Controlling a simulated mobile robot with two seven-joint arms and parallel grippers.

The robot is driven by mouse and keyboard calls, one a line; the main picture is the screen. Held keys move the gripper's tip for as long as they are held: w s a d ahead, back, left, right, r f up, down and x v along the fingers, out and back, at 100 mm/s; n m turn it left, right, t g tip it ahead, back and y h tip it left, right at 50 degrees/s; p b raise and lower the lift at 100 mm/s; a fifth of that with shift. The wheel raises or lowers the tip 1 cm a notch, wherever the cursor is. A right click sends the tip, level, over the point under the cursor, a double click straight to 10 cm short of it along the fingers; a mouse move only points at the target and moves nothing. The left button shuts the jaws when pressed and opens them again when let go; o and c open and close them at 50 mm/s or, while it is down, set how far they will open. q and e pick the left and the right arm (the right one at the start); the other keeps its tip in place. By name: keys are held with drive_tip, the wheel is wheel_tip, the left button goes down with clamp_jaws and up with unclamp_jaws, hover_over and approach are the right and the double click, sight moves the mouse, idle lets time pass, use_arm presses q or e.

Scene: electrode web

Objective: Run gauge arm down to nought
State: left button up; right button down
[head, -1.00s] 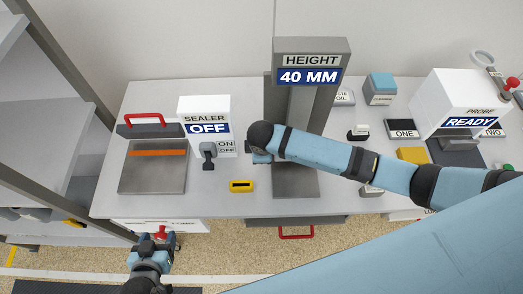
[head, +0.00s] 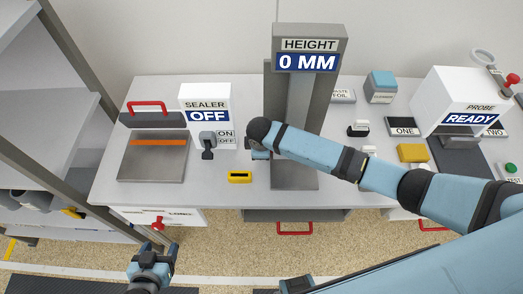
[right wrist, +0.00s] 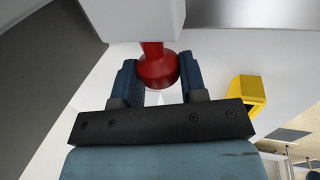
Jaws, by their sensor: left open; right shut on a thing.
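The height gauge (head: 293,174) stands on the bench as a grey column on a base. Its display (head: 307,62) reads 0 MM. My right gripper (head: 259,154) is low at the left side of the column, mostly hidden by its own wrist in the head view. In the right wrist view its fingers (right wrist: 160,85) are shut on a red knob (right wrist: 158,70) under a pale block (right wrist: 135,18). My left gripper (head: 160,250) is open and empty in front of the bench at lower left.
A sealer (head: 205,97) reading OFF, its lever (head: 207,144) and a yellow block (head: 240,177) are left of the gauge. A probe box (head: 460,90) reading READY, a foil block and several small blocks are to the right. A shelf (head: 60,130) borders the left.

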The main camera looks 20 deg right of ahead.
drive_tip(key=c, duration=1.1)
unclamp_jaws()
drive_tip(key=shift+s+f, duration=0.15)
drive_tip(key=shift+f, duration=0.1)
drive_tip(key=o, duration=0.4)
drive_tip(key=shift+o, duration=0.2)
drive_tip(key=d+v, duration=0.1)
drive_tip(key=v, duration=1.2)
drive_tip(key=shift+a+r+b, duration=0.4)
drive_tip(key=shift+a+b, duration=0.05)
drive_tip(key=shift+a, duration=0.05)
